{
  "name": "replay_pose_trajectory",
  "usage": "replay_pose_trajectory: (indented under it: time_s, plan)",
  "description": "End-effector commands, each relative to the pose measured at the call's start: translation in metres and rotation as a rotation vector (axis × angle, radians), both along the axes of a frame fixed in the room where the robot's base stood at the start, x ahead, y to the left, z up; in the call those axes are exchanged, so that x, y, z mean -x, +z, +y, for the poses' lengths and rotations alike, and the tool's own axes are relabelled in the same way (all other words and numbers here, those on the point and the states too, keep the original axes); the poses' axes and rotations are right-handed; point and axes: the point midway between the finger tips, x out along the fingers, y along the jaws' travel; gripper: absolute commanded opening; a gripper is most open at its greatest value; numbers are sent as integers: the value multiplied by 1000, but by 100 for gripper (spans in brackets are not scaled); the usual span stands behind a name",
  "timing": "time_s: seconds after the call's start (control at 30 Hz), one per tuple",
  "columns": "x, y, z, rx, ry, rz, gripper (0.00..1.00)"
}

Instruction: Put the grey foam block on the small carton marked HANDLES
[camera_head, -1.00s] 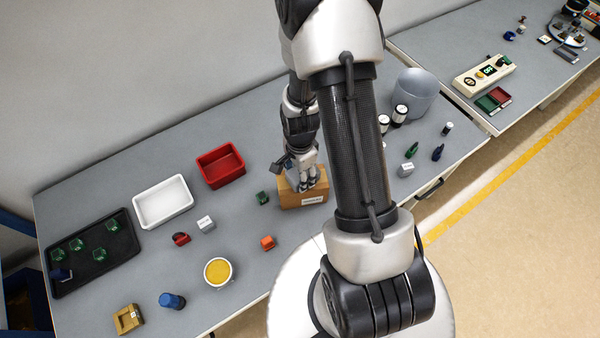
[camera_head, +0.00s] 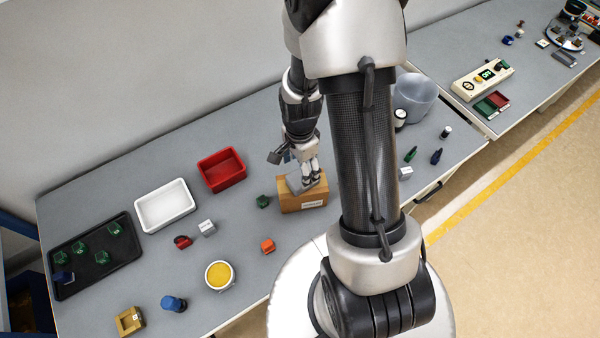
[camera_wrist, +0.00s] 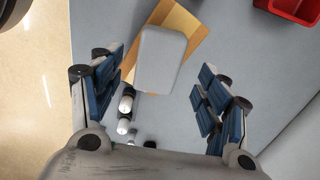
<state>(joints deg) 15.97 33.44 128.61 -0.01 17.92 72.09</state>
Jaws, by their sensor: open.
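The grey foam block (camera_wrist: 160,58) lies on top of the small tan carton (camera_wrist: 181,22), turned a little against the carton's edges. In the head view the carton (camera_head: 290,203) stands on the table with a white label on its front, too small to read. A part of the block (camera_head: 294,187) shows there beside my fingers. My gripper (camera_wrist: 160,82) is open and empty above the block, its blue-padded fingers spread to either side and apart from it. The head view shows my gripper (camera_head: 309,180) over the carton from above.
A green block (camera_head: 263,201) stands just left of the carton. A red bin (camera_head: 222,180) and a white bin (camera_head: 140,212) lie further left. A grey bucket (camera_head: 414,105) and small bottles stand to the right. The table in front of the bins holds several small items.

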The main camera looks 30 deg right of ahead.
Motion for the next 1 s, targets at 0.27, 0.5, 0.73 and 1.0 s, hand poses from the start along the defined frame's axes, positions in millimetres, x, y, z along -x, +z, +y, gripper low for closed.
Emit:
replay_pose_trajectory:
  time_s: [0.27,0.5,0.73,1.0]
  plan:
    - [0,50,0,0,0,-1,69]
    - [-1,82,6,9,84,-28,69]
    - [16,178,38,65,506,-136,69]
    - [78,266,78,184,1074,-255,69]
